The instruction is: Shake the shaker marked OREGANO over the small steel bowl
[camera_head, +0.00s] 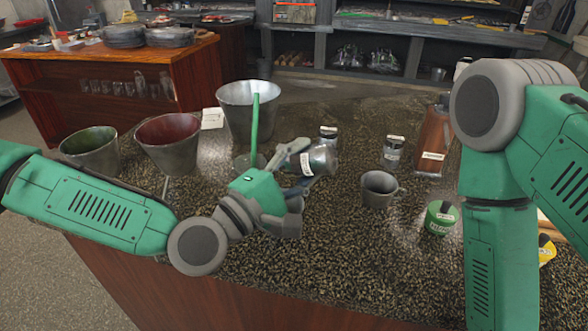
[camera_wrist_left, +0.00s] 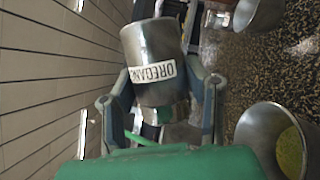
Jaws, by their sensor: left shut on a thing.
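The shaker marked OREGANO (camera_wrist_left: 150,50) is a steel cylinder with a white label. My left gripper (camera_wrist_left: 160,105) is shut on it, one finger on each side. In the head view the shaker (camera_head: 322,158) is held tipped on its side above the counter, its free end pointing right. The small steel bowl (camera_head: 379,190) stands upright on the counter, to the right of and nearer than the shaker. The shaker is apart from it and does not appear over it. My right arm comes in at the right; its gripper is out of view.
Large steel buckets (camera_head: 248,105) stand at the left and back left. The counter (camera_head: 340,255) is clear in front of the bowl.

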